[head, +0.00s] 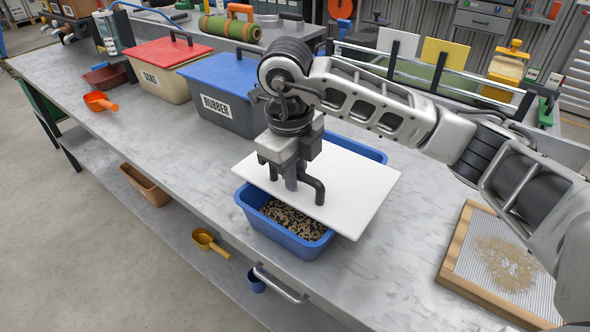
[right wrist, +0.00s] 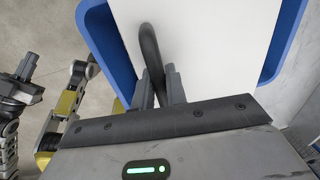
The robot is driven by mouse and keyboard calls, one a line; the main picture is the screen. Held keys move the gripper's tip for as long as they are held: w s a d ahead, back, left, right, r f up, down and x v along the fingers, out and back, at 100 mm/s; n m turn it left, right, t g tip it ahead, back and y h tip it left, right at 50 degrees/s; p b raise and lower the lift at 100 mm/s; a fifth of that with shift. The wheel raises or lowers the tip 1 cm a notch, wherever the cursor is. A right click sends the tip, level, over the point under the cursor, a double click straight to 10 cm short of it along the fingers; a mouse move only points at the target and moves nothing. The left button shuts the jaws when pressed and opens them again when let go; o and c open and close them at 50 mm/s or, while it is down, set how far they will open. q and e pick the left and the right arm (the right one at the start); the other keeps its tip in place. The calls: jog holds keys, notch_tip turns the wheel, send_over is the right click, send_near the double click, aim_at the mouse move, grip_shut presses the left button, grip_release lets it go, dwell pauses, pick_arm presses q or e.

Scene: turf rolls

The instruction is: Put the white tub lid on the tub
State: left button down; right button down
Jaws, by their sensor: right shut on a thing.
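The white tub lid (head: 352,190) is a flat panel with a dark bent handle (head: 316,188). My right gripper (head: 291,178) is shut on that handle, and the handle between its fingers also shows in the right wrist view (right wrist: 150,60). The lid is over the blue tub (head: 262,232), turned against it and sticking out past its right side. The tub's near end is uncovered and shows speckled granules (head: 293,218). In the right wrist view, blue tub rim (right wrist: 285,40) shows on both sides of the lid. What looks like my left gripper (right wrist: 25,72) is small there, its jaws unclear.
A blue-lidded RUBBER bin (head: 222,92) and a red-lidded SAND bin (head: 160,70) stand behind left. A wood-framed sieve (head: 500,262) lies at the right. An orange scoop (head: 100,101) is at the left. The bench's front left stretch is clear.

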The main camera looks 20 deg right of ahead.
jog(key=c, duration=1.4)
grip_release()
jog(key=shift+c, duration=0.2)
notch_tip(320, 180, up, 12)
jog(key=a+p, duration=0.1)
jog(key=shift+s, duration=0.25)
